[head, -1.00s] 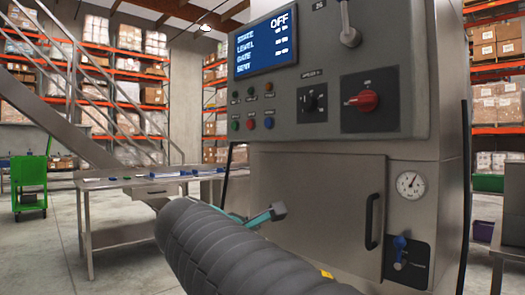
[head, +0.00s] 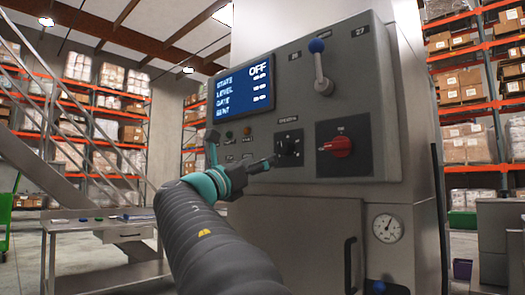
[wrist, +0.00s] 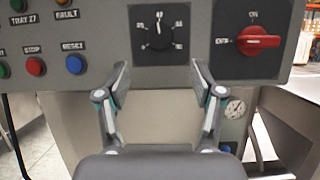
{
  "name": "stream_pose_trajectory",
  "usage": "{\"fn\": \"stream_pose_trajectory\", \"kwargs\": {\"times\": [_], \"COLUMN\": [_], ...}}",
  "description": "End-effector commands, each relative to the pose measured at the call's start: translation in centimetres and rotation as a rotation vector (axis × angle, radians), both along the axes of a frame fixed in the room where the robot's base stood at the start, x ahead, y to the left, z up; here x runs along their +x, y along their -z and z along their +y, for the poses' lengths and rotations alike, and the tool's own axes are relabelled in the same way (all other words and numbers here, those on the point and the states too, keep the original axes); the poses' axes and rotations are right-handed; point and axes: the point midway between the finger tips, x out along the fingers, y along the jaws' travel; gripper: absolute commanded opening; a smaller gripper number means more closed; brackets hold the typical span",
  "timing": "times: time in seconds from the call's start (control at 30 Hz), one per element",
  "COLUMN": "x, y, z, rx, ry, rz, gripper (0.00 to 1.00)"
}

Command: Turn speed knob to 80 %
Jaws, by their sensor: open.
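The speed knob (head: 289,149) is a small black dial on a black square plate on the grey control panel (head: 385,110). In the wrist view the knob (wrist: 159,38) sits at top centre, its pale pointer roughly upright among small scale numbers. My gripper (wrist: 160,80) is open and empty, its two fingers spread left and right below the knob in the picture. In the head view my gripper (head: 262,165) is at the panel's front, just left of the knob, its far side partly hidden. I cannot tell the exact gap to the panel.
A red rotary switch (head: 342,147) is right of the knob, and a blue-tipped lever (head: 318,66) sticks out above. The blue screen (head: 243,92) reads OFF. Push buttons (wrist: 74,64) lie to the left. A steel table (head: 90,228) stands at left.

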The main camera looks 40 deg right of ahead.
Motion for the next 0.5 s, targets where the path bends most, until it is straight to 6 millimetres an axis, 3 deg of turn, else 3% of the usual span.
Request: {"fn": "stream_pose_trajectory", "kwargs": {"times": [0.3,0.5], "x": [0.4,0.6], "y": [-2.4,-3.2], "z": [-5.5,-7.6], "rx": [0.001,0.002], "ry": [0.003,0.001], "rz": [0.000,-0.001], "gripper": [0.67,0.67]}}
